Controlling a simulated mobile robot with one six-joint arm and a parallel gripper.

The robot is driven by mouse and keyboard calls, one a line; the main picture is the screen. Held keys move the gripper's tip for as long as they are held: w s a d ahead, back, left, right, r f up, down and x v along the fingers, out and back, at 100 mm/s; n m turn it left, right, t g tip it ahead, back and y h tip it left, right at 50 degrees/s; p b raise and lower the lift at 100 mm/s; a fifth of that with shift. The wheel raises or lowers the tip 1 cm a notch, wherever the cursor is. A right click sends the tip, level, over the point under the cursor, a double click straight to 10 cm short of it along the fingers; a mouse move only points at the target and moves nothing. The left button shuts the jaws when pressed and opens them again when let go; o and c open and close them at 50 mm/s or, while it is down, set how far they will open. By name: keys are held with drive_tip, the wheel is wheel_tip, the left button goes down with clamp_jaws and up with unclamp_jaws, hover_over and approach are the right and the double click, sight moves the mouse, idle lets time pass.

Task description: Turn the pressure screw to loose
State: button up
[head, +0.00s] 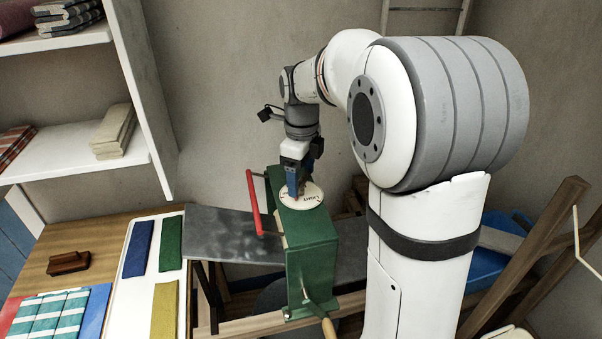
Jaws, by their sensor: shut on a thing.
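The green wringer (315,255) stands in the middle of the head view. A white round dial (314,198) with small lettering lies on its top, too small to read in full. My gripper (293,190) points down over the dial and is shut on the pressure screw at its centre. The screw itself is hidden by the fingers, so its setting cannot be told.
A red bar (254,203) stands at the wringer's left side, and a crank with a wooden handle (328,327) at its front. A grey slab (222,235) lies left. A white board (131,300) holds folded cloths. White shelves (80,160) stand at left.

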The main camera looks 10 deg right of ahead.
sight(301, 178)
drive_tip(key=m, duration=0.4)
drive_tip(key=shift+r+m, duration=0.1)
drive_tip(key=shift+m, duration=2.2)
drive_tip(key=o, duration=1)
drive_tip(key=shift+r, duration=3.85)
